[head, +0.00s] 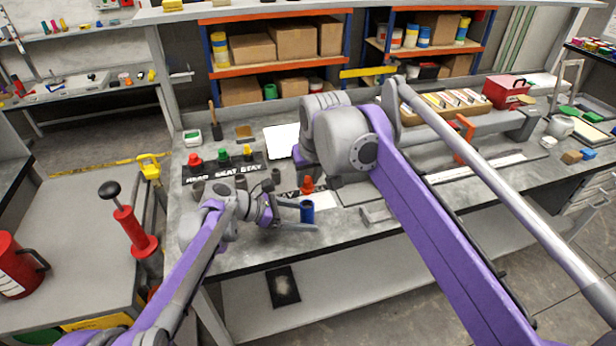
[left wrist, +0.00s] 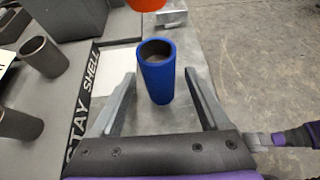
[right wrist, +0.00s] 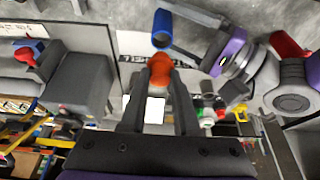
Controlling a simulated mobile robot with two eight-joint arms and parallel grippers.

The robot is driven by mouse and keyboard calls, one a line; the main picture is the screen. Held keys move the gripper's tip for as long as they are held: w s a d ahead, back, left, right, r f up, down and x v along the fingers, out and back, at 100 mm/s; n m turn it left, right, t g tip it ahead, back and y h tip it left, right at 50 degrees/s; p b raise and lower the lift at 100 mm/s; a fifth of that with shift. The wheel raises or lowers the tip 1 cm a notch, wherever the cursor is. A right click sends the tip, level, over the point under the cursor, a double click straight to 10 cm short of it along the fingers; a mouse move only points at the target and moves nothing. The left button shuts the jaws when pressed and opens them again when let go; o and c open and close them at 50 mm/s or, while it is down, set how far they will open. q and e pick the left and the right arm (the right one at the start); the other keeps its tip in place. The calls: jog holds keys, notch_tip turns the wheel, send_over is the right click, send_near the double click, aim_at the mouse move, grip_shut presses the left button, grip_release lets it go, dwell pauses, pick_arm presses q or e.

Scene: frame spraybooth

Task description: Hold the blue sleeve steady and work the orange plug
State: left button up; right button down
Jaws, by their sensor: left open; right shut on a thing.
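The blue sleeve (head: 307,213) stands upright on the grey bench near its front edge. In the left wrist view the hollow sleeve (left wrist: 158,82) stands between the spread fingers of my left gripper (left wrist: 160,88), with gaps on both sides. My right gripper (right wrist: 158,82) is shut on the orange plug (right wrist: 160,66), and the blue sleeve (right wrist: 163,24) shows beyond it. In the head view the orange plug (head: 307,184) appears just above the sleeve, apart from it. The plug's lower part also shows at the top of the left wrist view (left wrist: 148,4). Part of the plug is hidden by the fingers.
Red (head: 195,155), green (head: 222,154) and yellow (head: 247,152) plugs stand along a black lettered strip at left. Grey sleeves (left wrist: 44,57) stand beside my left gripper. A red toolbox (head: 506,91) is at the back right. The bench's front edge is close to the blue sleeve.

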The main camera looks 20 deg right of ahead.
pick_arm(q)
jog(key=shift+a, duration=0.1)
jog(key=v, duration=1.2)
jog(key=shift+s, duration=0.1)
